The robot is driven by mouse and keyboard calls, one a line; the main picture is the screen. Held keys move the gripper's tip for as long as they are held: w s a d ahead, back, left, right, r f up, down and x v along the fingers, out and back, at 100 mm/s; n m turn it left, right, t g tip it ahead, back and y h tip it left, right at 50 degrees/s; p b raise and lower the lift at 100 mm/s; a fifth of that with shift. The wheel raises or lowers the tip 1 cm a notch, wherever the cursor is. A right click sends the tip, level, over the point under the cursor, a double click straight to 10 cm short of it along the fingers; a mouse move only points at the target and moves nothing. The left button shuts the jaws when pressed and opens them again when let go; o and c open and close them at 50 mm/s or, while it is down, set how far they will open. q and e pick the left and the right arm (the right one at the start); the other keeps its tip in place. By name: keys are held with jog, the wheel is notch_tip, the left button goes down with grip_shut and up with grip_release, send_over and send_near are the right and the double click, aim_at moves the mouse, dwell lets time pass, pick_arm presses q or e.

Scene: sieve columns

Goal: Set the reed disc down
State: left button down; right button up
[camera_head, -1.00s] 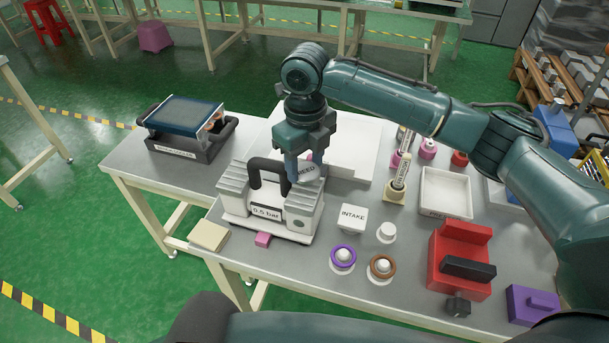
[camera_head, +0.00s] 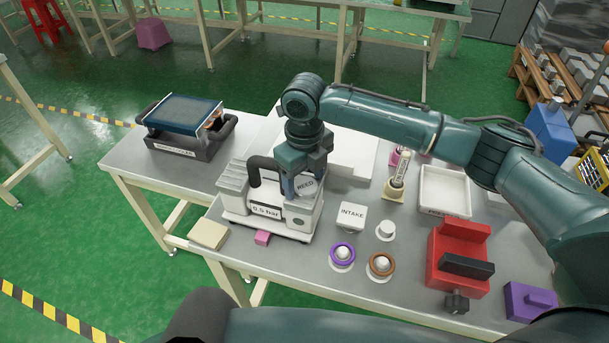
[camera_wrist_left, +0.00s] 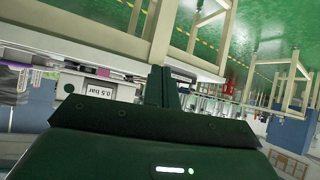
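The reed disc (camera_head: 305,185) is a pale piece labelled REED, at my right gripper's fingers just above the right block of the white press-like unit (camera_head: 292,222). That unit has a black handle and a "0.5 bar" display. My right gripper (camera_head: 299,187) points down and looks shut on the disc. The fingers partly hide it, and I cannot tell whether it touches the unit. My left gripper (camera_wrist_left: 166,88) shows in the left wrist view with its fingers together and nothing visible between them, away from the disc.
A white INTAKE block (camera_head: 351,216), a purple-ringed piece (camera_head: 342,255) and a brown-ringed piece (camera_head: 381,264) stand right of the unit. A red holder (camera_head: 457,262) and white tray (camera_head: 445,192) are further right. A beige pad (camera_head: 208,234) lies at the left front edge.

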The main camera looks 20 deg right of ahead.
aim_at(304, 185)
pick_arm(q)
jog(key=shift+w, duration=0.15)
pick_arm(e)
jog(key=shift+o, duration=0.4)
jog(key=shift+r, duration=0.1)
pick_arm(q)
jog(key=shift+d+b, duration=0.25)
jog(key=shift+b, duration=0.3)
pick_arm(e)
notch_tip(304, 185, up, 12)
pick_arm(q)
jog(key=shift+a+f, duration=0.1)
